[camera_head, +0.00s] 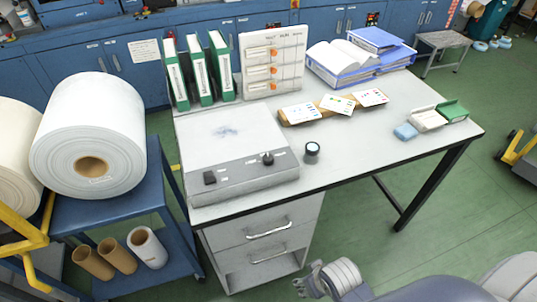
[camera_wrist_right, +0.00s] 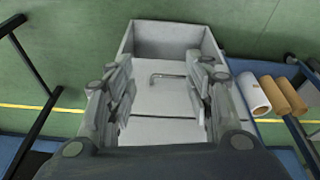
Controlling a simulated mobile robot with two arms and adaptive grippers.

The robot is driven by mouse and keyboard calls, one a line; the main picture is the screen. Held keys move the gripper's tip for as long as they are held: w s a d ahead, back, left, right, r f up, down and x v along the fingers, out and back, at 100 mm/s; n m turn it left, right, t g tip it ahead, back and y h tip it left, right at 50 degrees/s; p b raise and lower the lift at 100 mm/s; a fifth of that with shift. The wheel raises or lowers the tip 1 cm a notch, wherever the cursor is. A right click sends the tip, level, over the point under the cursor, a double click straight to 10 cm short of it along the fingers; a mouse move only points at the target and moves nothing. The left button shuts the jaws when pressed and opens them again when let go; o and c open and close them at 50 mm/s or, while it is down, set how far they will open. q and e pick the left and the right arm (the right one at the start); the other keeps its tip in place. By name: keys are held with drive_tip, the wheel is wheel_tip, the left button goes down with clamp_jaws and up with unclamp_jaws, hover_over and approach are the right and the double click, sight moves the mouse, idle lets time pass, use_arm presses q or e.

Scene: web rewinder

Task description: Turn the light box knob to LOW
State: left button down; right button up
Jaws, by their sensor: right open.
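The light box (camera_head: 225,132) lies on the left part of the white table, with a pale top panel that bears a faint blue smudge. Its grey front strip carries a black knob (camera_head: 267,158) right of centre and a black switch (camera_head: 210,177) at the left. The lettering around the knob is too small to read, so its setting cannot be told. My right gripper (camera_head: 312,284) is low in front of the table, apart from the light box and below it. In the right wrist view my gripper (camera_wrist_right: 155,88) is open and empty, facing the drawer unit. My left gripper is not in view.
A small black round item (camera_head: 312,149) stands right of the light box. Green binders (camera_head: 197,72) and a panel with orange parts (camera_head: 272,65) stand behind it. The drawer unit (camera_head: 262,235) is below the table. A cart (camera_head: 150,195) with rolls is at left.

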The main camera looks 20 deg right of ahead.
drive_tip(key=w+a+r+n+t+y, duration=0.1)
drive_tip(key=w+a+r+n+t, duration=0.15)
drive_tip(key=w+r+t, duration=0.85)
drive_tip(key=w+a+r+n+t, duration=0.1)
drive_tip(key=w+a+r+t, duration=0.25)
drive_tip(key=w+r, duration=1.5)
drive_tip(key=s+a+r+n+t+y, duration=0.2)
drive_tip(key=a+r+n+y, duration=0.75)
drive_tip(key=r, duration=0.55)
drive_tip(key=s+a+n+g+y, duration=0.5)
drive_tip(key=a+n+g+y, duration=0.4)
drive_tip(key=a+n+g, duration=0.55)
drive_tip(key=n+g+h, duration=0.2)
drive_tip(key=g+h, duration=0.3)
drive_tip(key=h, duration=1.5)
approach(268, 157)
drive_tip(key=shift+y, duration=0.35)
wheel_tip(268, 157, down, 7)
drive_tip(key=shift+d+f+p, duration=0.1)
drive_tip(key=shift+d+p, duration=0.1)
drive_tip(key=shift+p, duration=0.9)
drive_tip(key=shift+f, duration=0.7)
